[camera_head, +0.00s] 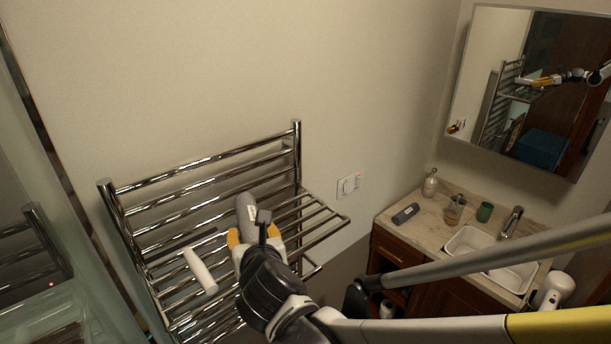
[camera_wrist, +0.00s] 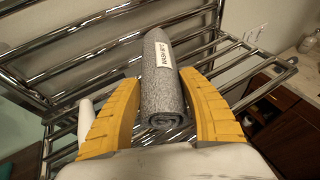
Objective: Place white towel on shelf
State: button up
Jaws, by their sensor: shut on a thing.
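A rolled grey towel (camera_head: 246,212) with a white label is between my gripper's (camera_head: 252,234) fingers at the chrome rack. In the wrist view the yellow fingers (camera_wrist: 160,82) flank the grey roll (camera_wrist: 161,95) and are shut on it. I cannot tell whether the roll touches the bars. A rolled white towel (camera_head: 200,270) lies on the shelf (camera_head: 322,212) to the left of my gripper. Part of this white towel shows at the left in the wrist view (camera_wrist: 86,118), mostly hidden behind the left finger.
The rack's upright back bars (camera_head: 205,180) stand against the wall behind the shelf. The shelf's right end has bare bars. A vanity counter (camera_head: 425,218) with a sink (camera_head: 470,240), bottles and a green cup (camera_head: 485,212) is at the right. A glass panel (camera_head: 95,240) borders the left.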

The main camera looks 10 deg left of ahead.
notch_tip(320, 180, down, 3)
jog(key=shift+r, duration=0.15)
jog(key=o, duration=1.2)
jog(key=shift+c, duration=0.2)
